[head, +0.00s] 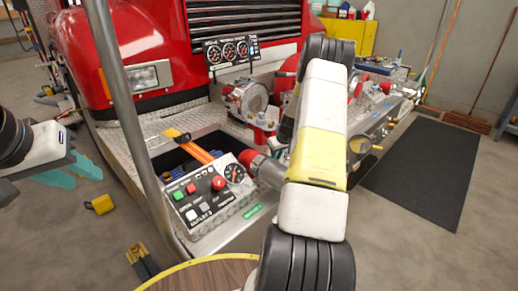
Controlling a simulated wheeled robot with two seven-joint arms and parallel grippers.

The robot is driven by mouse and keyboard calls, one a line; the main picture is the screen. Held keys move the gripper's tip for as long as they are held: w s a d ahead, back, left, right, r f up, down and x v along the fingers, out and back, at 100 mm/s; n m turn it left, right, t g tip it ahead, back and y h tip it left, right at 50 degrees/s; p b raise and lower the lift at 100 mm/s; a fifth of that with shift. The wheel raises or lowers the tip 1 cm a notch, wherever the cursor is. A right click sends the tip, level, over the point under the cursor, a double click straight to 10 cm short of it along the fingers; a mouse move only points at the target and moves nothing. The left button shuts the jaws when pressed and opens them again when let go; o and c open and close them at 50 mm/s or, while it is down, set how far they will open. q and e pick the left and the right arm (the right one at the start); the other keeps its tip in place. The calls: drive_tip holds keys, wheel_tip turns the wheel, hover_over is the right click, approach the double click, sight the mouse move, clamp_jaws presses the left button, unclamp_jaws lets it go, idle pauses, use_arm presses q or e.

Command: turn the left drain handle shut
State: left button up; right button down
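My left gripper (70,173) is at the left edge, above the floor and left of the truck's bumper. Its teal fingers look apart, with nothing between them. A small yellow handle-like piece (100,204) with a dark end shows just below and right of the fingers, apart from them. I cannot tell for sure whether it is the left drain handle or how far it is turned. My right arm crosses the middle of the view, and its gripper does not show. The arm hides part of the bumper and pump.
A control panel (205,203) with buttons and a gauge stands on the bumper (130,160). A grey upright pole (130,110) runs between my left gripper and the panel. A round wooden top (205,275) is at the bottom. A dark mat (425,165) lies right.

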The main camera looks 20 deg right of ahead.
drive_tip(key=m, duration=0.1)
drive_tip(key=m+h, duration=0.1)
drive_tip(key=m, duration=0.1)
drive_tip(key=shift+a+f+m, duration=0.1)
drive_tip(key=shift+a+m, duration=0.15)
drive_tip(key=shift+m, duration=0.05)
drive_tip(key=m+h, duration=0.1)
drive_tip(key=m, duration=0.2)
drive_tip(key=shift+m+g+h, duration=0.3)
drive_tip(key=shift+g+h, duration=0.1)
drive_tip(key=m+g+h, duration=0.1)
drive_tip(key=m, duration=0.3)
drive_tip(key=shift+a, duration=0.1)
drive_tip(key=shift+w+f+m+g+h, duration=0.1)
drive_tip(key=shift+m+g+h, duration=0.35)
drive_tip(key=shift+m, duration=1.15)
drive_tip(key=c, duration=1.5)
unclamp_jaws()
